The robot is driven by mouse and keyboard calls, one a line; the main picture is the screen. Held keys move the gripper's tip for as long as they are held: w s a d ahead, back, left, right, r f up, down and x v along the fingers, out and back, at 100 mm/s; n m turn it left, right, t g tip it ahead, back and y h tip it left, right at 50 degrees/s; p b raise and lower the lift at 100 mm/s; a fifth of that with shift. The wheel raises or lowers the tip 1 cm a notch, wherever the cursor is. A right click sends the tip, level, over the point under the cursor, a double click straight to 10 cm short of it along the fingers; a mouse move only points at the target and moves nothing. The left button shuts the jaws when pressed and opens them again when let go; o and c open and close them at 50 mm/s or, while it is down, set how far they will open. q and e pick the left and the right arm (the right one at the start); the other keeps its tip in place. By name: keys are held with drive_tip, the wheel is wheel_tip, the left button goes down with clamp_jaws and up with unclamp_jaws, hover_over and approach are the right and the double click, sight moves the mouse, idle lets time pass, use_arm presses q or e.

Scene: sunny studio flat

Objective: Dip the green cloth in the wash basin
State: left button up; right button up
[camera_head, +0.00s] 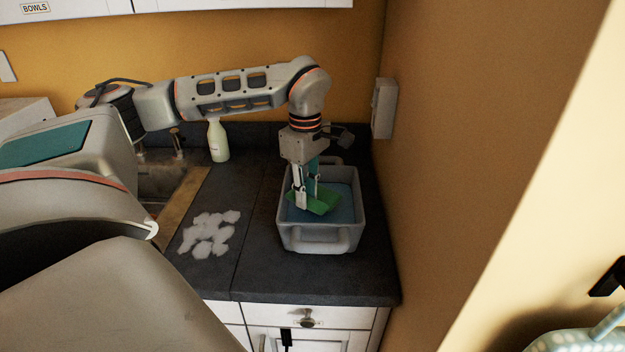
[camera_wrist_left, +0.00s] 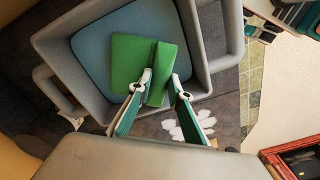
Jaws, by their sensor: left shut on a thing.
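The grey wash basin (camera_head: 291,240) stands on the dark counter near the right wall, with blue water (camera_head: 345,205) inside. The green cloth (camera_head: 322,203) is inside the basin's outline, at or just above the water; I cannot tell whether it touches. My left gripper (camera_head: 305,200) points down into the basin and is shut on the cloth. In the left wrist view the cloth (camera_wrist_left: 130,62) shows as a flat square with a raised fold between the fingertips (camera_wrist_left: 155,88), over the blue water in the basin (camera_wrist_left: 188,40). My right gripper is not in view.
A pale bottle (camera_head: 217,140) stands on the counter behind my left arm. A white foamy patch (camera_head: 208,233) lies left of the basin, beside the sink (camera_head: 165,180). The right wall with a white box (camera_head: 384,108) is close to the basin.

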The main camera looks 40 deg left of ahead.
use_arm(q)
drive_tip(key=shift+s+a+f+b, duration=0.1)
drive_tip(key=shift+f+b, duration=0.85)
drive_tip(key=shift+f, duration=2.5)
